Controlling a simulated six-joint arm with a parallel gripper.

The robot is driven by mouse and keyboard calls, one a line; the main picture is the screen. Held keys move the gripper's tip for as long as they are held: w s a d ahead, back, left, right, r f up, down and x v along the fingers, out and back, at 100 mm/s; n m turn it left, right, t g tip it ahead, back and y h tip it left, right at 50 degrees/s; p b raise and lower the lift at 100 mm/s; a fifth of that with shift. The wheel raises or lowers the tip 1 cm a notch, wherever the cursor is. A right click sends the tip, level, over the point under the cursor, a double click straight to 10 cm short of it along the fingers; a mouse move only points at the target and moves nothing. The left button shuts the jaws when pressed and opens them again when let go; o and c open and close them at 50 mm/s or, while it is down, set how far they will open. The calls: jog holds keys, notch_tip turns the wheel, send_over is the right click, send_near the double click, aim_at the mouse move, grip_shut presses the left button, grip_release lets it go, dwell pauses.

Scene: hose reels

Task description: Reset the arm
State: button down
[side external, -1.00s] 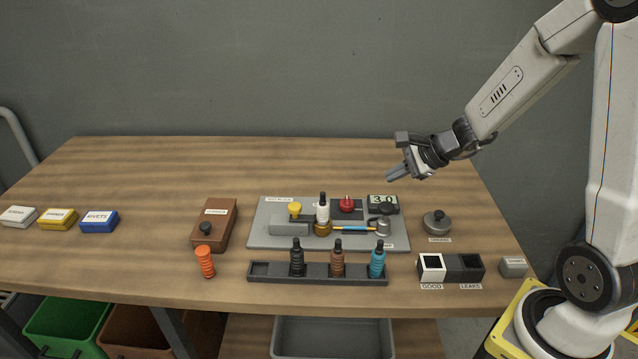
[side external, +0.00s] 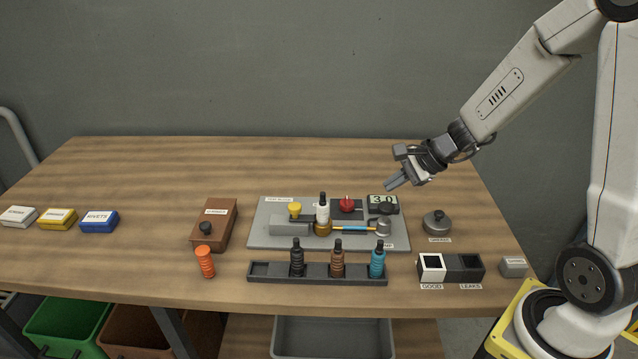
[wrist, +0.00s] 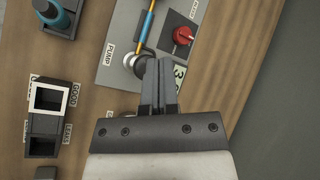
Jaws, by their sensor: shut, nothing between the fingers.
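My gripper (side external: 392,186) is shut and empty. It hangs in the air above the back right part of the bench, beyond the grey test plate (side external: 262,238). In the wrist view my gripper (wrist: 159,62) shows its two fingers together, in front of the pump end of the plate. A white-and-amber bottle-like piece (side external: 323,212) stands upright on the plate, with a yellow knob (side external: 295,208), a red knob (side external: 346,204) and a display reading 30 (side external: 382,200). A blue and yellow hose piece (side external: 356,229) lies on the plate by the pump.
A rack (side external: 262,273) holds black, brown and blue bottles. An orange coil (side external: 205,262) stands beside a brown box (side external: 226,214). Good and leaks bins (side external: 455,281), a grey lidded pot (side external: 437,222) and several labelled boxes (side external: 99,221) sit around. The back of the bench is clear.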

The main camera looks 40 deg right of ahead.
jog(key=s+a+f+n+g+h, duration=0.2)
jog(key=s+a+n, duration=0.6)
jog(key=n, duration=1.1)
jog(key=s+g+h, duration=0.1)
jog(key=g+h, duration=0.1)
jog(key=shift+s+n+g, duration=0.25)
jog(key=shift+n+g, duration=0.05)
jog(key=shift+n, duration=0.1)
jog(key=c, duration=1.3)
grip_release()
jog(key=shift+f, duration=0.1)
